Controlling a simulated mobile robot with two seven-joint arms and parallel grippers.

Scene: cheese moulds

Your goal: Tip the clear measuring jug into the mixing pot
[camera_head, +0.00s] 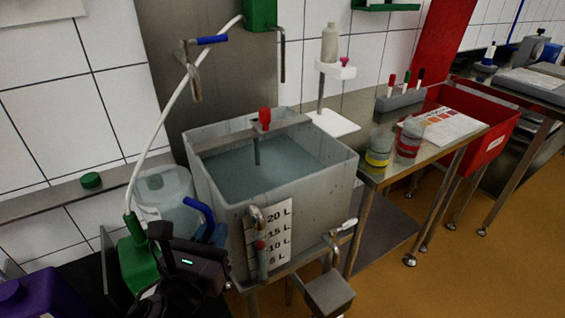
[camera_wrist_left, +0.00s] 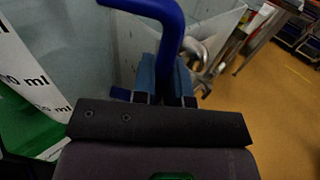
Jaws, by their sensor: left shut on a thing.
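The clear measuring jug (camera_head: 165,190) is a pale see-through vessel with a blue handle (camera_head: 205,218), just left of the mixing pot. It looks about upright; its lower part is hidden by the green pump and my arm. My left gripper (camera_head: 205,240) is shut on the blue handle, which also shows in the left wrist view (camera_wrist_left: 163,18), beside the jug's white ml scale (camera_wrist_left: 28,80). The mixing pot (camera_head: 305,232) is a large grey square tank with a litre scale, holding grey-blue liquid. My right gripper is not in view.
A bar with a red-topped part (camera_head: 264,120) crosses the pot's opening. A white hose (camera_head: 170,110) rises behind the jug from a green pump (camera_head: 135,262). A tap (camera_head: 255,222) sticks out of the pot's front. A steel table (camera_head: 375,178) with small jars stands right.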

